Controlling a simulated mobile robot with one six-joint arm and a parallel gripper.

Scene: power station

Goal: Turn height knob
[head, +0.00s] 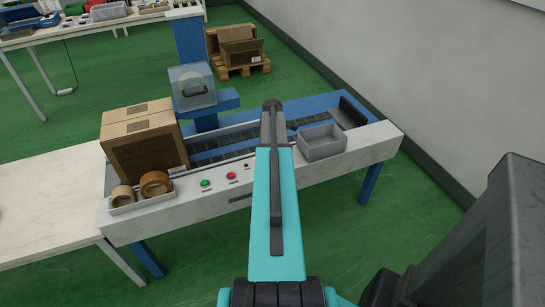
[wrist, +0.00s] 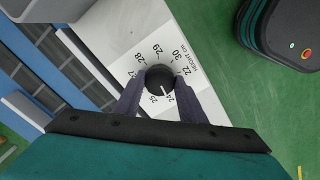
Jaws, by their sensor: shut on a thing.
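The height knob (wrist: 160,79) is a round black knob with a white pointer line. It sits on a white panel with a printed dial (wrist: 150,62) marked in cm, with numbers from the low twenties to 30. The pointer is toward the lower right, close to the 24 mark. My gripper (wrist: 160,92) has its two dark fingers on either side of the knob, shut on it. In the head view my teal arm hides the knob and the gripper.
The panel belongs to a carton-sealing machine (head: 225,196) with a blue roller bed. A cardboard box (head: 145,143), tape rolls (head: 155,184), a green button (head: 205,183), a red button (head: 231,175) and a grey bin (head: 322,143) are on it. A white table (head: 45,205) adjoins at left.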

